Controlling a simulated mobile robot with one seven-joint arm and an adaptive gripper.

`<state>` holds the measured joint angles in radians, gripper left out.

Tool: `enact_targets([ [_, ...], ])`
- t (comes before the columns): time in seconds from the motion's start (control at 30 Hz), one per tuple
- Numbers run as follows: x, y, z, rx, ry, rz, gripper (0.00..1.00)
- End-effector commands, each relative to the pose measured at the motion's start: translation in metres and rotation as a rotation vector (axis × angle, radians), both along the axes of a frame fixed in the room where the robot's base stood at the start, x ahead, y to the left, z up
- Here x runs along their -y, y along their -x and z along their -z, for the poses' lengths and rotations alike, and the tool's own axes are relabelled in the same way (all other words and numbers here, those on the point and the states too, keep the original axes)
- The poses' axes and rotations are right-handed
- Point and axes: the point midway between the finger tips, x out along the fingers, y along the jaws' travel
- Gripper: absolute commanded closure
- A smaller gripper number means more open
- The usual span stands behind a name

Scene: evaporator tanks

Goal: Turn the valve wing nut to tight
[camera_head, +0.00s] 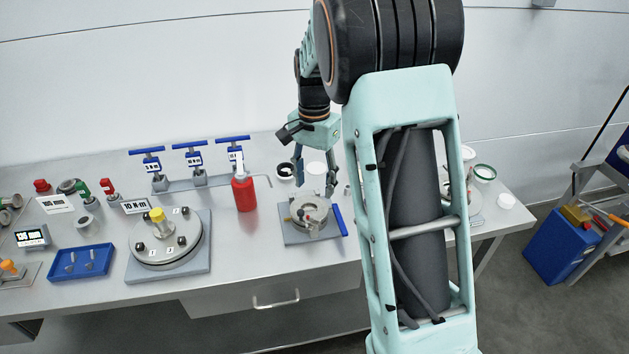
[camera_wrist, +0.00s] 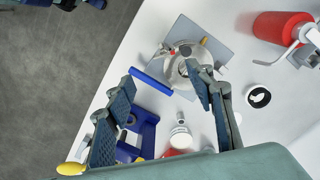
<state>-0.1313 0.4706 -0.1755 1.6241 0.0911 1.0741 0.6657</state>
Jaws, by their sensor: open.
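The valve (camera_head: 312,216) is a round metal body on a grey square plate (camera_head: 292,237) near the front of the bench, with a blue bar (camera_head: 340,220) along its right side. A small metal piece with a red tip stands on top; I cannot clearly tell the wing nut's shape or angle. In the wrist view the valve (camera_wrist: 177,70) lies beyond the fingertips, with a small red-orange marker (camera_wrist: 203,41) near its rim. My gripper (camera_head: 315,178) is open and empty, pointing down above the valve and apart from it. One finger covers part of the valve in the wrist view (camera_wrist: 163,80).
A red bottle (camera_head: 244,194) stands left of the valve. Farther left are blue T-handles (camera_head: 193,159), a round flange (camera_head: 165,248) and a blue tray (camera_head: 81,262). A small white dish with black contents (camera_head: 285,173) sits behind the valve.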

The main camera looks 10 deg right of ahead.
Motion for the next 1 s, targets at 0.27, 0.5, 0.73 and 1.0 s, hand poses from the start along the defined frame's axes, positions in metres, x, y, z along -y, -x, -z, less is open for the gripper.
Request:
enact_targets([
  [0.27,0.0,-0.002,-0.026,0.006,0.0,0.0,0.51],
  [0.5,0.0,-0.003,-0.078,0.004,0.0,0.0,0.51],
  [0.73,0.0,-0.003,-0.112,0.002,0.001,0.0,0.51],
  [1.0,0.0,-0.002,-0.12,0.0,0.0,0.0,0.51],
])
